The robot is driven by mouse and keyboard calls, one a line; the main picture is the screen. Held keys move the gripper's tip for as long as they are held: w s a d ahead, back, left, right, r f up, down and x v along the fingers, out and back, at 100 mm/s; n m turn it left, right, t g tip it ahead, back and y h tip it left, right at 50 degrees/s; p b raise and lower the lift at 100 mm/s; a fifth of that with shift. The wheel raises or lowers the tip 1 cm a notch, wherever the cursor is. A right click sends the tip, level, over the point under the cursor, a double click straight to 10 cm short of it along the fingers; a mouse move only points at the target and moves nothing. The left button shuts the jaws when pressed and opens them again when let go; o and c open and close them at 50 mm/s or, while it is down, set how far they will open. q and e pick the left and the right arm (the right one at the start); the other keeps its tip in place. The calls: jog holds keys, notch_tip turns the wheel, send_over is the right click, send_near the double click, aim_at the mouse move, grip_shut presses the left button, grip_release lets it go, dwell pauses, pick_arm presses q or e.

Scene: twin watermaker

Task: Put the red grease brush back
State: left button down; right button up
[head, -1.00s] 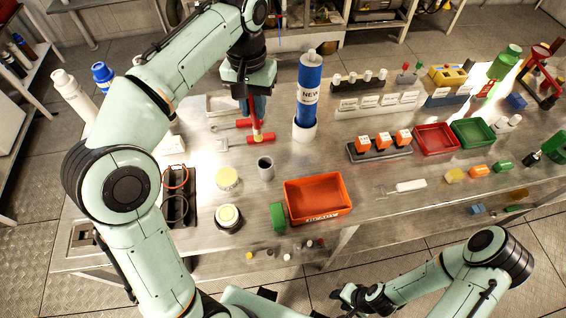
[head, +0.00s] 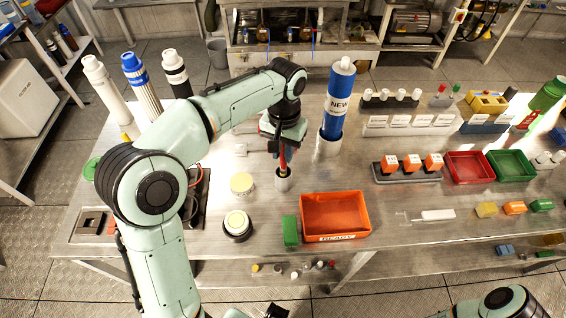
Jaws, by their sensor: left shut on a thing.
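The red grease brush (head: 283,157) hangs upright below my left gripper (head: 284,145), which is shut on its upper part. Its lower end meets the mouth of a small grey cup (head: 283,182) on the steel bench and appears to be inside the rim. How deep it reaches is hidden. My right gripper is out of view; only part of that arm shows at the bottom right.
A blue "NEW" cartridge (head: 339,100) stands in a white holder just right of the gripper. An orange-red "READY" tray (head: 335,216), a green block (head: 290,231) and a cream-lidded jar (head: 237,224) are in front. A cream disc (head: 242,183) lies left of the cup.

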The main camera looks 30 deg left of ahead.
aim_at(283, 168)
pick_arm(q)
jog(key=shift+f+b, duration=0.3)
jog(key=shift+f, duration=1.85)
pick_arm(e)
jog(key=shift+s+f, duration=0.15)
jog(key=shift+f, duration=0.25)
pick_arm(q)
jog(key=shift+f, duration=0.1)
jog(key=shift+f, duration=0.15)
jog(key=c, duration=1)
grip_release()
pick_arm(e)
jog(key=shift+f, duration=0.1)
pick_arm(q)
jog(key=shift+r, duration=0.2)
jog(key=r+p, duration=0.1)
jog(key=r, duration=0.7)
jog(key=r+p, duration=0.1)
jog(key=r, duration=0.3)
jog(key=shift+w+p, duration=0.3)
jog(key=shift+w, duration=0.05)
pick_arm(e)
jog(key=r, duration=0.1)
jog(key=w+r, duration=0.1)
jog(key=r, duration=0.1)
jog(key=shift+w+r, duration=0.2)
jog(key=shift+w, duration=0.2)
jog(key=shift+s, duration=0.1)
